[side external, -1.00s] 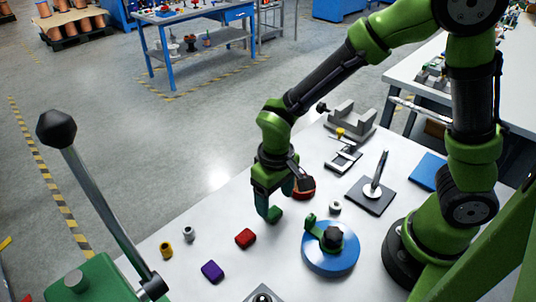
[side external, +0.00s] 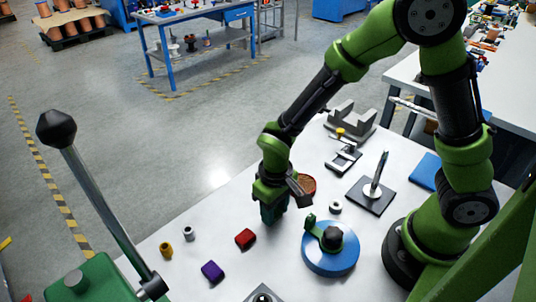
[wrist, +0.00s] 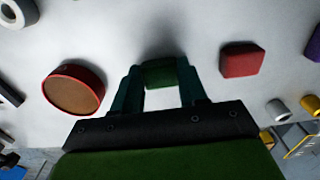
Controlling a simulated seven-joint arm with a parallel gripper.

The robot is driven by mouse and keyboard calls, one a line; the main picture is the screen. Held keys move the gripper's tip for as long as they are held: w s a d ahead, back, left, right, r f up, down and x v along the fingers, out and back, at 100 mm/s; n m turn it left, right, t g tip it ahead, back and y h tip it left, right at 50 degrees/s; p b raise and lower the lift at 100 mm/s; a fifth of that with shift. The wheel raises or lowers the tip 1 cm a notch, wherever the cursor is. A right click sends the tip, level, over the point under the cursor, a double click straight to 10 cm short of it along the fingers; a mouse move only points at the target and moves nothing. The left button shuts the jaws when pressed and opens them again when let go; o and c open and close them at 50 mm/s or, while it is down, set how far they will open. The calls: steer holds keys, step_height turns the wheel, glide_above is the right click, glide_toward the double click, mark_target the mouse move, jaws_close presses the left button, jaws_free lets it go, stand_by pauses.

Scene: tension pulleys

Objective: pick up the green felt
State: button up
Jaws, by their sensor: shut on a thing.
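The green felt (wrist: 160,74) is a small dark green block between my fingertips in the wrist view. My gripper (wrist: 160,80) is shut on it, with one dark teal finger at each side. In the side view my gripper (side external: 272,216) points down, low over the white table. The felt cannot be told apart from the fingers there. Whether the felt touches the table is unclear; a soft shadow lies beside it in the wrist view.
A red block (side external: 245,238) and a purple block (side external: 212,271) lie on the table (side external: 290,282) near my gripper. A round red-rimmed tin (wrist: 74,90) is close on the other side. A blue disc with a green clamp (side external: 330,258) stands to the right.

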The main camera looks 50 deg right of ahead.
mark_target(275, 212)
steer(key=shift+r, duration=0.1)
step_height(275, 212, up, 10)
stand_by(0.5)
steer(key=o, duration=0.4)
steer(key=shift+c, duration=1.6)
steer(key=d+f, duration=0.1)
steer(key=d, duration=1.1)
steer(key=shift+w+a+f, duration=0.1)
steer(key=shift+a+f, duration=0.05)
steer(key=shift+f, duration=1.35)
steer(key=shift+w+a+f, duration=0.1)
steer(key=shift+f, duration=1.35)
